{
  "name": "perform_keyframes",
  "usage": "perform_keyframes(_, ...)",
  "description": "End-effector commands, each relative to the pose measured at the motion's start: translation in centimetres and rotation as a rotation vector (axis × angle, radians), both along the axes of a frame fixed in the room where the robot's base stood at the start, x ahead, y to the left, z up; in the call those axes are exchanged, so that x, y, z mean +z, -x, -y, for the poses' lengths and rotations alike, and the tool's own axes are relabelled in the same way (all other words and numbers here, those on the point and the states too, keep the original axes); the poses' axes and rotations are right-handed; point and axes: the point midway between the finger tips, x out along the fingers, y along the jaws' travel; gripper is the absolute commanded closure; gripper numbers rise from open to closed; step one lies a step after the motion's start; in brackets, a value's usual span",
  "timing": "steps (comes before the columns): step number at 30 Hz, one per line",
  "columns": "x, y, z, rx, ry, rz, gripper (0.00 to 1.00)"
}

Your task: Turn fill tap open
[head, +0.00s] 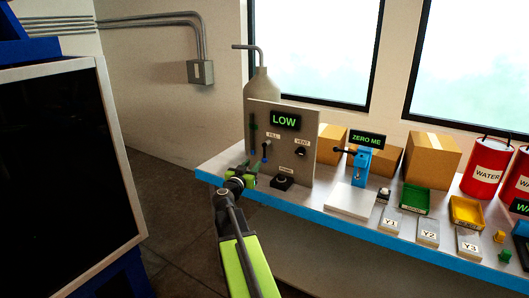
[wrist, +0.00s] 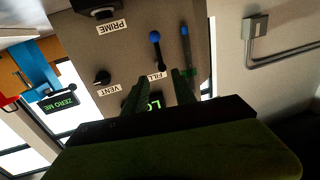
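The fill tap (head: 266,147) is a small lever with a blue end on the grey panel (head: 309,165), by the FILL label. In the wrist view, which is upside down, the fill tap (wrist: 157,52) shows its blue ball end with a dark stem running to the FILL label. My gripper (head: 249,174) is in front of the panel's lower left, below the tap in the head view. In the wrist view its two dark green fingers (wrist: 160,82) are apart, with nothing seen between them but the panel behind. The fingers appear clear of the tap.
The panel also carries a VENT knob (head: 300,149), a PRIME button (head: 283,182), a green LOW display (head: 285,121) and a blue-green level tube (wrist: 185,45). A blue ZERO ME stand (head: 364,158) and cardboard boxes (head: 431,160) stand to the right. A dark screen (head: 62,170) is at left.

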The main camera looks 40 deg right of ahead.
Motion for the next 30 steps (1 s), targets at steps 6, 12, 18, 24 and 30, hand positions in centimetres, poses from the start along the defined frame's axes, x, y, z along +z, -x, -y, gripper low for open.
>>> perform_keyframes(6, 0.0, -2.7, 5.3, -0.002, -0.001, 0.000, 0.68)
perform_keyframes(12, 0.0, -4.8, 9.7, -0.002, -0.001, 0.000, 0.68)
perform_keyframes(18, 0.0, -6.2, 12.7, -0.001, 0.000, -0.001, 0.68)
perform_keyframes(24, 0.0, -6.5, 13.5, 0.001, 0.000, -0.001, 0.68)
perform_keyframes(30, 0.0, -6.5, 13.5, 0.001, 0.000, -0.001, 0.68)
